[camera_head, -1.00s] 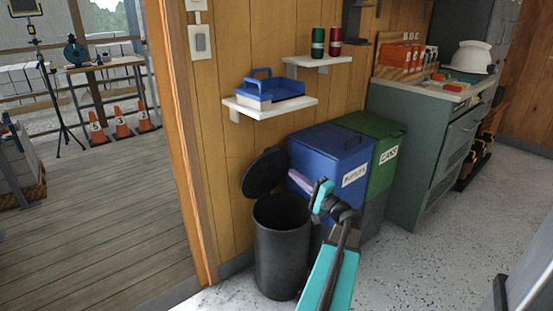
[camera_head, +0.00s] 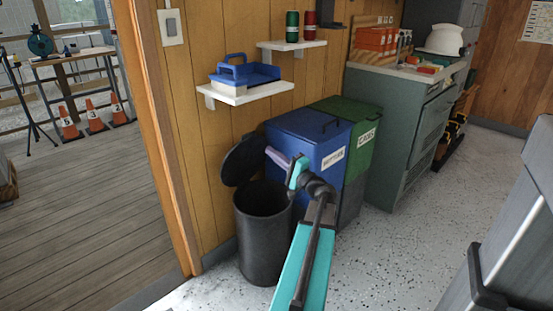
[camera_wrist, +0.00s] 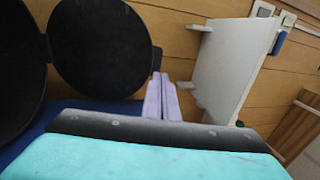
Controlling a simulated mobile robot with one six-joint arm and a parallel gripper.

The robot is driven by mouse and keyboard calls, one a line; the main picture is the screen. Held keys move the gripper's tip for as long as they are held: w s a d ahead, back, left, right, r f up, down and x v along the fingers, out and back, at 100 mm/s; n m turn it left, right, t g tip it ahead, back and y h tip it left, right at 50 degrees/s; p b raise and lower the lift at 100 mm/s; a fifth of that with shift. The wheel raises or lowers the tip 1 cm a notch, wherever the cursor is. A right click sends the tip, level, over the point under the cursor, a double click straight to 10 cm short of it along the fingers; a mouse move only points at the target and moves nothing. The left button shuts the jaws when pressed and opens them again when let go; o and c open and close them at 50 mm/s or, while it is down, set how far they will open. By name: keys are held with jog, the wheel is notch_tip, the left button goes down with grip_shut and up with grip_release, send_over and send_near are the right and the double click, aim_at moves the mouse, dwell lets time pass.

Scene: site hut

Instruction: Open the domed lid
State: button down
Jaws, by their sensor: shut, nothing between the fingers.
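The domed lid (camera_head: 243,160) is dark and stands raised, tilted up at the back of a black round bin (camera_head: 262,240) whose mouth is open. The lid also shows in the wrist view (camera_wrist: 100,45), hinged beside the bin's dark round mouth (camera_wrist: 18,65). My gripper (camera_head: 272,153) is shut and empty. Its pale purple fingers lie together close to the lid's right side, pointing towards it. In the wrist view the fingertips (camera_wrist: 159,78) lie just past the lid's edge; I cannot tell whether they touch it.
A blue bin (camera_head: 310,140) and a green bin (camera_head: 362,130) stand right of the black bin. A white shelf (camera_head: 245,93) with a blue tool tray (camera_head: 262,73) hangs above. A green cabinet (camera_head: 405,140) stands farther right. The speckled floor in front is clear.

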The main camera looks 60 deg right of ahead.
aim_at(248, 134)
jog(key=b+x, duration=0.2)
jog(key=x, duration=0.8)
jog(key=shift+w, duration=0.2)
